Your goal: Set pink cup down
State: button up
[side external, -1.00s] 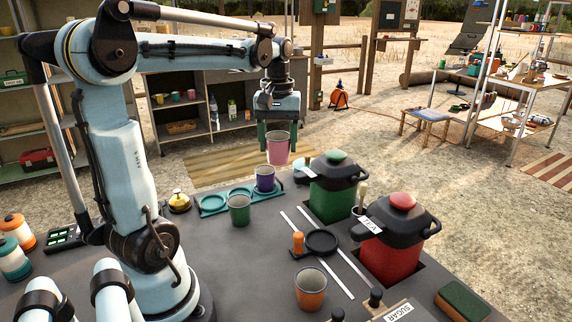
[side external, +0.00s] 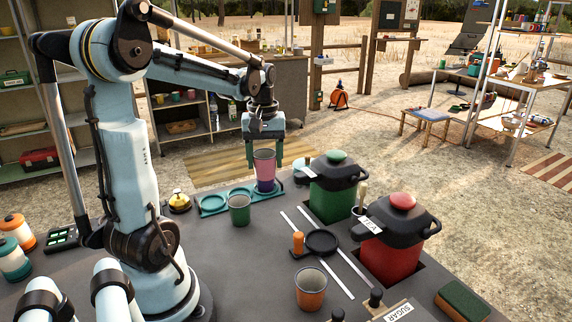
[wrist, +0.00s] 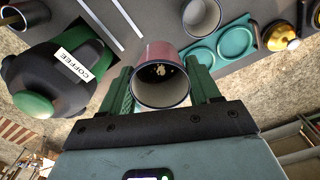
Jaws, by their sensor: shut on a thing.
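The pink cup (side external: 264,160) is upright between the fingers of my gripper (side external: 265,158), which is shut on it. It also shows in the wrist view (wrist: 158,52), its open mouth facing the camera. In the side view its lower end meets the purple cup (side external: 265,186), directly below it. I cannot tell whether it sits inside the purple cup or is held just above. The purple cup stands at the right end of the teal tray (side external: 213,205), which has round recesses. The purple cup is hidden in the wrist view.
A green cup (side external: 239,210) stands in front of the tray. A green coffee canister (side external: 333,190) is close on the right, with a red tea canister (side external: 390,255) beyond. An orange cup (side external: 310,288) is nearer the front. A yellow bell (side external: 179,201) is left of the tray.

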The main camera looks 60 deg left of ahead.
jog(key=s+a+f, duration=0.1)
jog(key=a+f, duration=0.1)
jog(key=a, duration=0.1)
jog(key=s+a+f, duration=0.1)
jog(key=a+f, duration=0.1)
jog(key=a, duration=0.1)
jog(key=s+a+f, duration=0.2)
jog(key=a, duration=0.2)
jog(key=shift+f, duration=2.3)
jog(key=shift+f, duration=0.15)
jog(key=o, duration=0.9)
